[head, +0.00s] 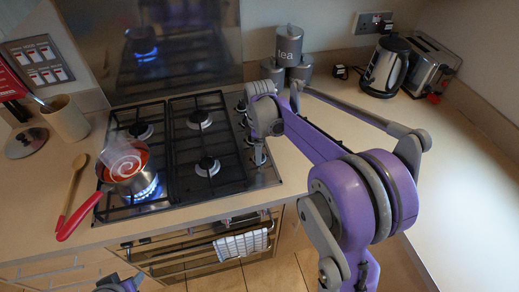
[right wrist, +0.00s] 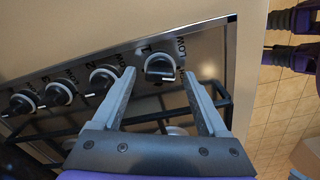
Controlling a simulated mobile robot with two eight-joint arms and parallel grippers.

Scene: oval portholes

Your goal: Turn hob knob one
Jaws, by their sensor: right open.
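The hob (head: 180,160) is black and steel, with a row of dark round knobs along its right side. In the right wrist view the end knob (right wrist: 160,67), beside printed marks including "LOW", lies between and just beyond my open fingertips. My right gripper (right wrist: 158,78) is open and empty, with one finger on each side of that knob; contact cannot be told.
A red-handled pan (head: 128,170) of red soup sits over a blue flame at front left. A wooden spoon (head: 72,190) lies left of it. Grey canisters (head: 289,45), a kettle (head: 385,68) and a toaster (head: 430,65) stand behind. The right-hand worktop (head: 455,170) is clear.

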